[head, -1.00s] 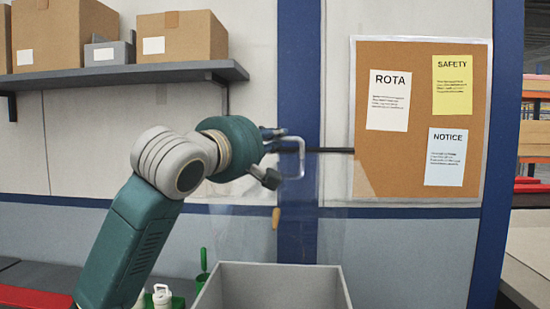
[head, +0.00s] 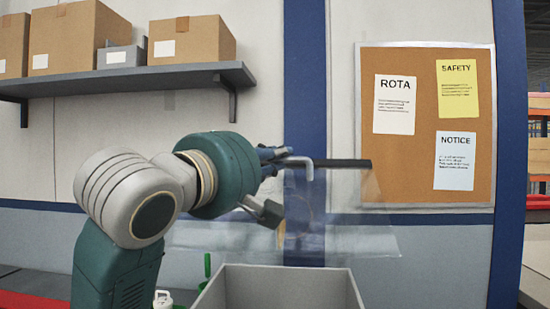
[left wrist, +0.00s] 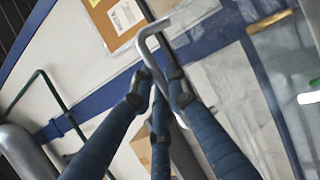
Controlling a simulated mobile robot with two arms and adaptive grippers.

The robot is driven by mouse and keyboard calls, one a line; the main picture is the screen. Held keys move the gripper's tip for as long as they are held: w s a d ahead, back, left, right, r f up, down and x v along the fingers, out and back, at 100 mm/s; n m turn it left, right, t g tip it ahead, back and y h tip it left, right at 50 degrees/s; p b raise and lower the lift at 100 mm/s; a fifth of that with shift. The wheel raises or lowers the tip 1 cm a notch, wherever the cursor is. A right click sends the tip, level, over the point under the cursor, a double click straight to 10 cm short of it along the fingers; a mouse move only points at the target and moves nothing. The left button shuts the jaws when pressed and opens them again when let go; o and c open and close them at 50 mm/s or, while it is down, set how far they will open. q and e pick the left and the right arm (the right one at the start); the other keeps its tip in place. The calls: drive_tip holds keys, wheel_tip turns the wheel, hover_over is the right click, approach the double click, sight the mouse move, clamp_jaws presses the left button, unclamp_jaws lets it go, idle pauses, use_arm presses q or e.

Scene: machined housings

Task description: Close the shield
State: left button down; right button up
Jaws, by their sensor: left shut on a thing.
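The shield (head: 345,215) is a clear, see-through panel in the middle of the head view, tilted above an open grey box (head: 290,275). Its outline is faint. A dark bar (head: 345,163) runs along its upper part. A pale bent handle (head: 306,167) stands out from it; the handle also shows in the left wrist view (left wrist: 148,42). My left gripper (head: 281,182) is shut on the handle, and its blue fingers (left wrist: 158,92) close around the bar in the left wrist view. My right gripper is in neither view.
A shelf (head: 150,80) with cardboard boxes (head: 190,39) juts from the wall at upper left. A pinboard (head: 420,180) hangs on the right. A white bottle (head: 163,299) and a green item (head: 207,265) stand left of the grey box.

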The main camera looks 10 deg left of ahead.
use_arm(q)
drive_tip(key=c, duration=1.7)
unclamp_jaws()
drive_tip(key=v, duration=1.2)
